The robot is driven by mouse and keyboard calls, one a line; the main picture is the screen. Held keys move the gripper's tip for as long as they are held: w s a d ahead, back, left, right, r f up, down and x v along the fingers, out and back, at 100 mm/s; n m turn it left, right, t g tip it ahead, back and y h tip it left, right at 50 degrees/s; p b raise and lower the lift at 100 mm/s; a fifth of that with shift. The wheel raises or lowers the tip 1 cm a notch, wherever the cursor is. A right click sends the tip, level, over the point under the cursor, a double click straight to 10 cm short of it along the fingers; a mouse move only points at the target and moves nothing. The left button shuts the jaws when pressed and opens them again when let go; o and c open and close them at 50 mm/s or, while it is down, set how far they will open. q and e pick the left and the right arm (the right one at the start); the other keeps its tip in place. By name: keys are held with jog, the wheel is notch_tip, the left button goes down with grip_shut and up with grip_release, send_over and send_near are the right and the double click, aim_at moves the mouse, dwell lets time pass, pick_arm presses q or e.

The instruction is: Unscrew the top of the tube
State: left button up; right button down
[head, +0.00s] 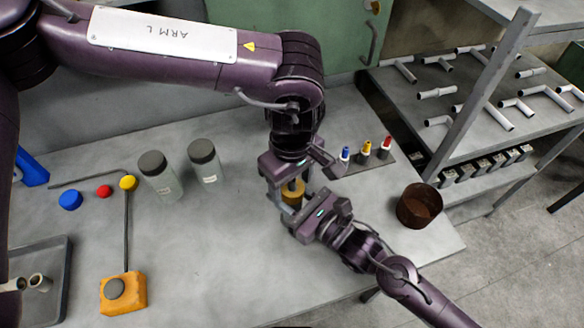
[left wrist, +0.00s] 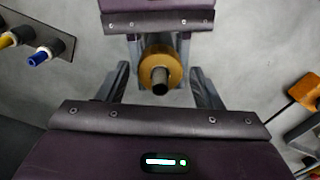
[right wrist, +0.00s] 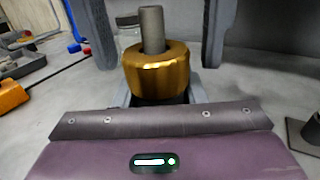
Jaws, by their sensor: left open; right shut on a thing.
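The tube shows as a gold collar (head: 292,188) with a grey stem on top, upright between my two grippers above the table. In the right wrist view the gold collar (right wrist: 160,75) and its grey stem (right wrist: 151,30) are clear. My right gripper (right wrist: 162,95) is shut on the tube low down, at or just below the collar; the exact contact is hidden. My left gripper (left wrist: 162,86) is open and points down from above, its fingers on either side of the collar and stem, with gaps. In the left wrist view the gold collar (left wrist: 160,67) is seen nearly end-on.
Two grey-lidded jars (head: 204,162) stand left of the grippers. A small rack (head: 366,160) with blue, yellow and red pieces and a rusty can (head: 419,206) are to the right. An orange box (head: 123,294) is front left. The front middle table is clear.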

pick_arm(q)
jog(key=shift+f, duration=0.55)
